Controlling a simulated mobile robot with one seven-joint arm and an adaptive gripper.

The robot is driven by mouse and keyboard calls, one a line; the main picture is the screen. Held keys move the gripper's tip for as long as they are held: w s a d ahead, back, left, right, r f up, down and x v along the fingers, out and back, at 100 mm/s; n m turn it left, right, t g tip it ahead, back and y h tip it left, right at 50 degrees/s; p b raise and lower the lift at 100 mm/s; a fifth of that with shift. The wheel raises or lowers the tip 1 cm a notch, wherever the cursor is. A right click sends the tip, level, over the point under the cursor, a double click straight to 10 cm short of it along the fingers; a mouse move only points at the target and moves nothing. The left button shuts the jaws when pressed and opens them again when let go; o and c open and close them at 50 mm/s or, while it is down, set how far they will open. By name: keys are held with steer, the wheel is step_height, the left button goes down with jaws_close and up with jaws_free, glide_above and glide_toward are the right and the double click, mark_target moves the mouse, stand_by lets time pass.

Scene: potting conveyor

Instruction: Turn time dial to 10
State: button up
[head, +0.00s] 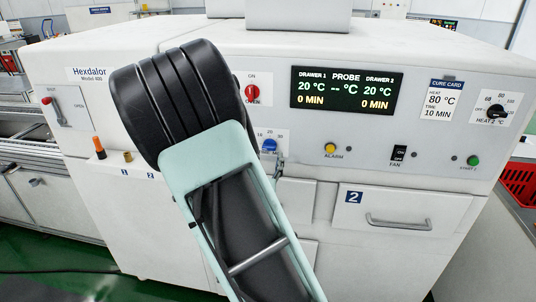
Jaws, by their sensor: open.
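The blue time dial (269,145) is on the white machine's front panel, just right of my arm. My gripper (279,166) is almost wholly hidden behind my arm; only a small grey part shows just below and right of the dial. I cannot tell whether it touches the dial. The display (346,94) reads 0 MIN for both drawers. The cure card (441,99) reads 80 °C and 10 MIN.
A red oven knob (252,95) sits above the dial. A yellow alarm button (330,148), a fan switch (398,153), a green start button (473,160) and a black heat knob (495,111) are to the right. Drawer 2 (399,218) is shut, with a protruding handle.

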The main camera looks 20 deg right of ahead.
mark_target(268, 148)
steer(key=x, duration=0.5)
steer(key=shift+p, duration=0.3)
steer(key=c, duration=1.2)
steer(key=shift+o, duration=0.2)
